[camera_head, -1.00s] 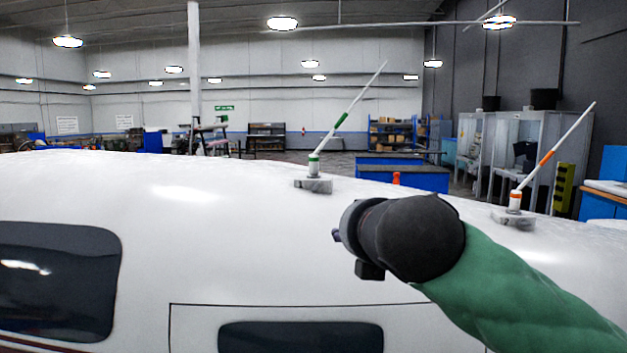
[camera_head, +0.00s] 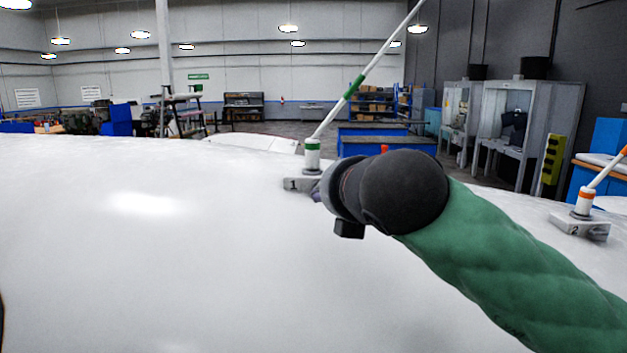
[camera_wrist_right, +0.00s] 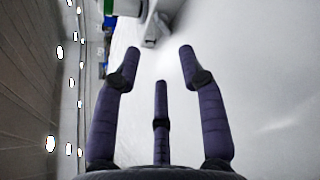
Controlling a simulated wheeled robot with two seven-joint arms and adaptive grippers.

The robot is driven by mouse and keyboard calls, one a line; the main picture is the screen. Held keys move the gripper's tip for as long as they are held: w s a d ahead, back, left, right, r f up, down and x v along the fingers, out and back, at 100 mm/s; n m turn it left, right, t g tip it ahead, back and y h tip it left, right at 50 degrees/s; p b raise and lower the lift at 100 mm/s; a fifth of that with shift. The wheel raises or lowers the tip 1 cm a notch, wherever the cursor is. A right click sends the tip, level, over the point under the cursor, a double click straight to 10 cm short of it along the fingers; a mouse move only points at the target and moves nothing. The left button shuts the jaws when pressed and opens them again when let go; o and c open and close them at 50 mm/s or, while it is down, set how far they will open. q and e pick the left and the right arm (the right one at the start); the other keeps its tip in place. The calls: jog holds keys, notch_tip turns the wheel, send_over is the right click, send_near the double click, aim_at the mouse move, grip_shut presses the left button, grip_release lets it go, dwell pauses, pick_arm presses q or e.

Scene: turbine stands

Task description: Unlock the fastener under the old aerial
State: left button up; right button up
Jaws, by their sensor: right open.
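An aerial with green bands (camera_head: 347,97) stands tilted on a grey mount marked 1 (camera_head: 296,185) on the white fuselage. An orange-banded aerial (camera_head: 585,201) stands on a mount marked 2 (camera_head: 579,226) at the right. Nothing shows which is the old one. My right gripper (camera_head: 318,193) is just in front of mount 1, mostly hidden behind my wrist. In the right wrist view its three purple fingers (camera_wrist_right: 160,75) are spread and empty. Beyond them are the mount and a small grey part (camera_wrist_right: 152,38), perhaps the fastener; no contact shows.
The smooth white fuselage (camera_head: 130,260) fills the foreground and curves away, clear to the left of the mounts. Blue benches (camera_head: 385,142), a shelf (camera_head: 375,102) and grey cabinets (camera_head: 505,125) stand far behind in the hall.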

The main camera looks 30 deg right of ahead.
aim_at(317, 186)
jog(key=x, duration=1)
jog(key=shift+w+d+f, duration=0.1)
jog(key=shift+w+f, duration=0.05)
jog(key=shift+p, duration=0.3)
grip_shut()
